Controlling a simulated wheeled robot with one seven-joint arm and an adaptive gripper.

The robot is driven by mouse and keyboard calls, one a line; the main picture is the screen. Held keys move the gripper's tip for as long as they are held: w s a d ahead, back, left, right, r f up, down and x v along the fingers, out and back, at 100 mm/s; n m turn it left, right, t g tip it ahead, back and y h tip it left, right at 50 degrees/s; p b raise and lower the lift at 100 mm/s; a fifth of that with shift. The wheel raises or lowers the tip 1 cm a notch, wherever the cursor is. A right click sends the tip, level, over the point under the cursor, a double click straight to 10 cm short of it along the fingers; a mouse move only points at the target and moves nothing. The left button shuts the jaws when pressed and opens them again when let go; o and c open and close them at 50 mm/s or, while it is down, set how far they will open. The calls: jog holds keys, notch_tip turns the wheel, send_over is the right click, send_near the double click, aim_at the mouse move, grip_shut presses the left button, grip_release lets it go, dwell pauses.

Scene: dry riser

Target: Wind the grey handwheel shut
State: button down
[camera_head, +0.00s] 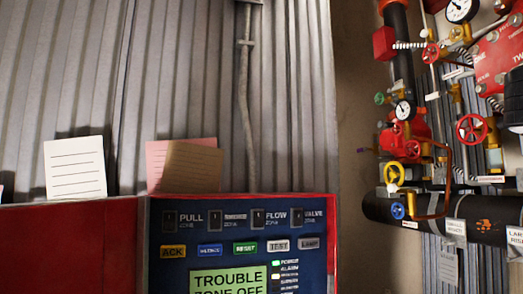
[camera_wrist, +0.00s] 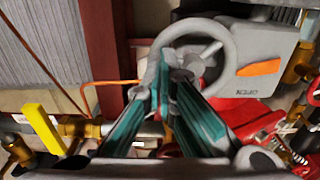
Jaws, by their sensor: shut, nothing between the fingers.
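The grey handwheel (camera_wrist: 191,27) shows in the upper middle of the wrist view, its rim and spokes in front of a grey housing (camera_wrist: 283,42). The housing carries an orange pointer (camera_wrist: 258,68) and a word that looks like OPEN. My gripper (camera_wrist: 169,78) has teal-sided fingers that come together at the tips, with nothing held. The tips overlap the lower left of the wheel, near its hub. I cannot tell whether they touch it. The fingers hide part of the lower rim. I cannot make out the grey wheel or my gripper in the head view.
In the wrist view, a yellow lever (camera_wrist: 43,128) and brass fittings stand at lower left, with red parts (camera_wrist: 245,118) at lower right. The head view shows a blue alarm panel (camera_head: 240,225), a black pipe (camera_head: 480,232), gauges and small coloured handwheels at right.

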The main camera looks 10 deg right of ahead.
jog(key=w+f+b, duration=0.1)
jog(key=b, duration=0.1)
jog(key=f+b, duration=0.2)
jog(key=b, duration=0.1)
jog(key=w+f+b, duration=0.1)
jog(key=b, duration=0.1)
jog(key=shift+w+d+f+b, duration=0.15)
jog(key=shift+w+f+b, duration=0.1)
jog(key=shift+w+b, duration=0.1)
jog(key=shift+w+a+r+b, duration=0.25)
jog(key=shift+w+a+b, duration=0.2)
jog(key=shift+a+b, duration=0.2)
jog(key=shift+w+a+r+b, duration=0.3)
jog(key=shift+w+a+b, duration=0.25)
jog(key=shift+a, duration=0.2)
jog(key=shift+w+a+r+b, duration=0.25)
jog(key=shift+w+a+b, duration=0.15)
jog(key=shift+a+b, duration=0.25)
jog(key=shift+a, duration=0.1)
